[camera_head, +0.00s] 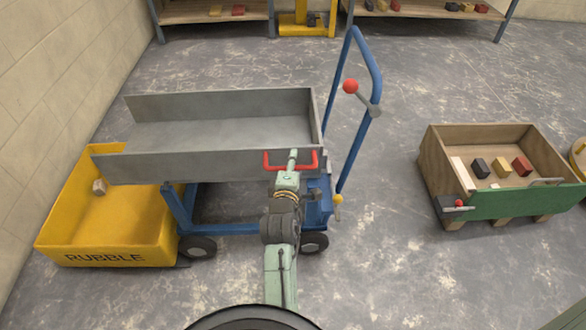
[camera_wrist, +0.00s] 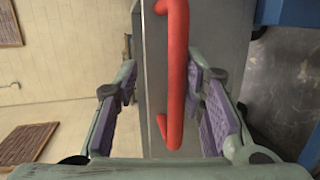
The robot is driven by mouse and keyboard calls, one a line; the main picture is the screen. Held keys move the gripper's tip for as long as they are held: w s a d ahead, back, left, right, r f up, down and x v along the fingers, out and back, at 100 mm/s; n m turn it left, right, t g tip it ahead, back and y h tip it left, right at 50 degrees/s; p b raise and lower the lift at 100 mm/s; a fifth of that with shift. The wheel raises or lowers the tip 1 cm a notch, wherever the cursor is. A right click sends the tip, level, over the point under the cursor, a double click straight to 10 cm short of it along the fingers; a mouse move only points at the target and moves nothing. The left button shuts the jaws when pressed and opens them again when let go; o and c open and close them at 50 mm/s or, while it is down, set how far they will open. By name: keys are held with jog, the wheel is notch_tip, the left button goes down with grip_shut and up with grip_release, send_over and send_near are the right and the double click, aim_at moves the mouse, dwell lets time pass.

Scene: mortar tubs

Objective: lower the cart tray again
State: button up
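The cart (camera_head: 222,229) has a blue frame and a long grey tray (camera_head: 190,167), whose open left end reaches over the yellow rubble box. The tray looks empty; I cannot tell its exact tilt. A red handle (camera_head: 273,167) sits on the tray's near wall, towards the right end. My gripper (camera_head: 291,168) is at this handle. In the wrist view the red handle (camera_wrist: 177,75) runs between the spread purple-padded fingers of my gripper (camera_wrist: 165,105), with gaps on both sides. The grey tray wall (camera_wrist: 155,50) is behind it.
The yellow rubble box (camera_head: 120,235) holds a small pale block (camera_head: 100,186). The cart's blue push bar (camera_head: 359,150) with a red knob (camera_head: 350,86) rises right of the tray. A wooden crate (camera_head: 440,160) with coloured blocks stands right. Floor between cart and crate is clear.

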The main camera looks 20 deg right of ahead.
notch_tip(320, 180, up, 8)
jog(key=shift+d+r, duration=0.1)
jog(key=shift+r, duration=0.05)
dwell(0.3)
